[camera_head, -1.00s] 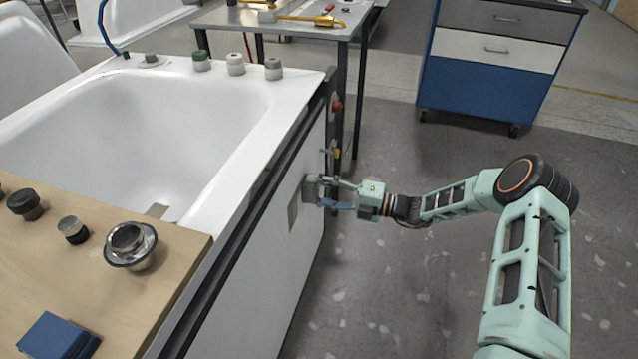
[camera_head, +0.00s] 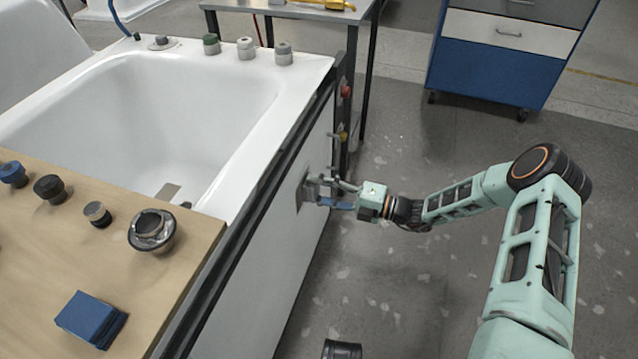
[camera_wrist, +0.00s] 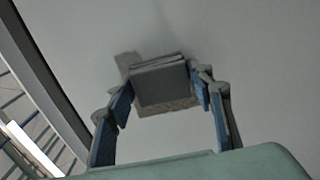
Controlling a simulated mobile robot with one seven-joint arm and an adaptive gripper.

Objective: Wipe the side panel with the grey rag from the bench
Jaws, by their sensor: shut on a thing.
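The white side panel (camera_head: 255,285) is the outer wall below the bathtub rim. The grey rag (camera_wrist: 160,85), a folded pad, is pinched between the two blue-padded fingers of my gripper (camera_head: 328,192). The rag also shows small at the panel in the head view (camera_head: 311,188). It is at the panel face; whether it presses on it I cannot tell. A grey-brown patch (camera_wrist: 168,107) on the panel lies behind the rag, showing below it and at its upper left. The rag hides the patch's middle.
The wooden bench (camera_head: 60,250) at the left holds a blue folded cloth (camera_head: 91,318), a metal ring fitting (camera_head: 152,230) and several knobs. A dark rail (camera_head: 225,255) runs above the panel. A red button (camera_head: 346,91) sits near the far corner. Floor (camera_head: 400,290) right of the panel is open.

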